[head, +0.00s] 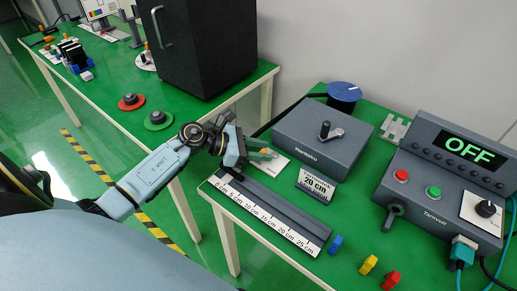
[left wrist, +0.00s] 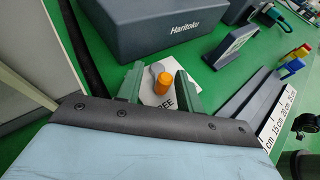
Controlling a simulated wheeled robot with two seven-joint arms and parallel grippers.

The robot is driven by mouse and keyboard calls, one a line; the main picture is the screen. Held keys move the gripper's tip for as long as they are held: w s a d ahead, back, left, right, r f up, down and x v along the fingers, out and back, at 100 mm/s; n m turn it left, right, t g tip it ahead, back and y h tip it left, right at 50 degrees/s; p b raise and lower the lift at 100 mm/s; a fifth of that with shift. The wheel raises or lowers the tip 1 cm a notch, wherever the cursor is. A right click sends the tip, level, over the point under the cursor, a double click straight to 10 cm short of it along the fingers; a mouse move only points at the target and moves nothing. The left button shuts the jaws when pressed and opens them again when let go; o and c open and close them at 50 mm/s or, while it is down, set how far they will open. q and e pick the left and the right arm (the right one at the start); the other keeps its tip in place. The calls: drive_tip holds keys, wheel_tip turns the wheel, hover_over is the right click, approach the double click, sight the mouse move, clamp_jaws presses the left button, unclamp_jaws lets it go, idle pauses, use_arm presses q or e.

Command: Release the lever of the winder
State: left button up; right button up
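The winder is the dark grey Haritoku box (head: 322,139) with a black crank knob on top; it also shows in the left wrist view (left wrist: 180,25). A small lever with an orange tip (left wrist: 164,80) stands in front of it, over a white plate (left wrist: 158,100) partly hidden by my gripper and lettered "FREE". My left gripper (left wrist: 160,88) is open, its two green fingers on either side of the orange tip. A gap shows on the left side; contact on the right cannot be told. In the head view the left gripper (head: 257,157) is low in front of the winder. My right gripper is not in view.
A ruler rail (head: 268,212) marked in cm lies in front, with a "20 cm" sign (head: 317,185) behind it. Blue, yellow and red pieces (head: 367,264) stand at the right front. A control box (head: 445,180) reading OFF stands on the right. A blue spool (head: 344,95) is behind.

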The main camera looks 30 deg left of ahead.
use_arm(q)
drive_tip(key=v, duration=1.3)
drive_tip(key=shift+a+f, duration=0.3)
drive_tip(key=shift+p, duration=0.3)
